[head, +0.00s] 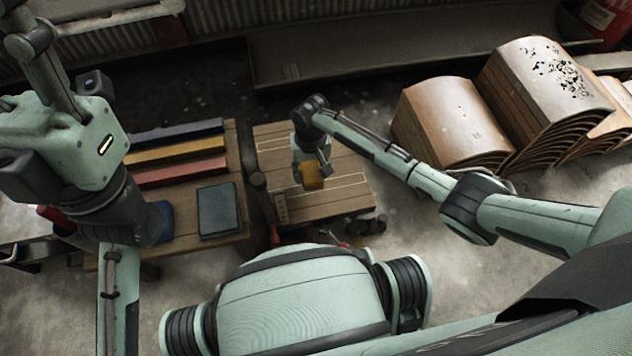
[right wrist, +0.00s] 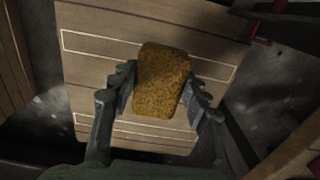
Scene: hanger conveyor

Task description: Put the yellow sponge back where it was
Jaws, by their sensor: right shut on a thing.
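The yellow sponge (head: 313,177) is an ochre-yellow block over the plank-topped wooden table (head: 344,203). My right gripper (head: 311,169) is shut on it. In the right wrist view the sponge (right wrist: 162,82) sits between the two fingers of the gripper (right wrist: 163,85), one finger at each side. The tabletop (right wrist: 100,22) there carries two white-outlined rectangles. The sponge overlaps the upper outline and reaches towards the lower one. I cannot tell whether it touches the wood. My left arm shows at the left of the head view, but its gripper cannot be made out.
A second wooden table (head: 220,239) stands to the left with a dark blue-grey pad (head: 218,209) and blue, yellow (head: 175,151) and red bars. Curved wooden stacks (head: 451,122) stand at the right. A narrow dark gap separates the two tables.

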